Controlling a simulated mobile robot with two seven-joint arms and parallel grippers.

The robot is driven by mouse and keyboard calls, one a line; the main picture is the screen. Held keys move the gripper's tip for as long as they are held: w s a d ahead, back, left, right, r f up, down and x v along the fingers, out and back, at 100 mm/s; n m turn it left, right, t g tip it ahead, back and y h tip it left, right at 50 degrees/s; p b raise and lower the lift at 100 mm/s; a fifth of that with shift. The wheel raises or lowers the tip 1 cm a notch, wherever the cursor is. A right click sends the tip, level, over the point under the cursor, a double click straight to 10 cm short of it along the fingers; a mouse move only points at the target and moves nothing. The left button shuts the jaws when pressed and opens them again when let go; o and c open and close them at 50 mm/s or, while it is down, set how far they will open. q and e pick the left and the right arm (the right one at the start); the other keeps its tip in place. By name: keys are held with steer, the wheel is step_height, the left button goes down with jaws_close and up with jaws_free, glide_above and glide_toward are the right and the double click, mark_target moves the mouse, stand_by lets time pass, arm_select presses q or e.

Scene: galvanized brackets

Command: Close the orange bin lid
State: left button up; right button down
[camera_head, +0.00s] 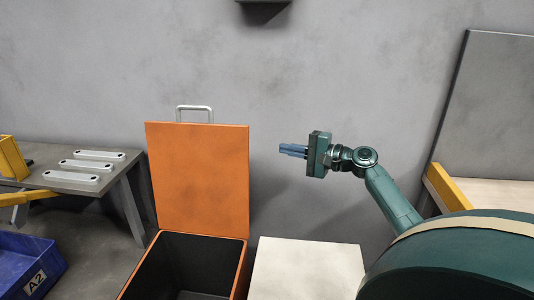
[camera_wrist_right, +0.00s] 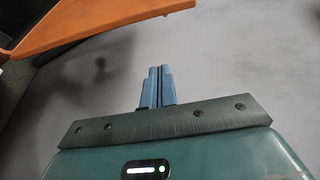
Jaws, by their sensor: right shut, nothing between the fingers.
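The orange bin (camera_head: 243,274) stands at the bottom centre-left of the head view, with a dark interior. Its orange lid (camera_head: 198,180) is up, standing about vertical at the bin's back edge, with a pale handle (camera_head: 194,107) on top. My right gripper (camera_head: 283,149) is shut and empty, in the air to the right of the lid and apart from it, fingers pointing left. In the right wrist view the shut blue fingers (camera_wrist_right: 158,73) show, and the lid (camera_wrist_right: 105,22) crosses the upper left. My left gripper is not in view.
A pale flat-topped block (camera_head: 305,268) stands right of the bin. A grey table (camera_head: 112,172) with several pale brackets (camera_head: 85,166) is at left, a blue A2 crate (camera_head: 22,262) below it. A yellow-edged bench (camera_head: 447,186) is at right. The wall is behind.

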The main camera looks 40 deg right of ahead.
steer(key=r+x, duration=0.1)
steer(key=x, duration=0.8)
steer(key=s+a+p, duration=0.1)
steer(key=s+a, duration=0.1)
steer(key=a, duration=0.1)
steer(key=shift+s+f, duration=0.1)
steer(key=shift+s, duration=0.15)
steer(key=shift+a, duration=0.1)
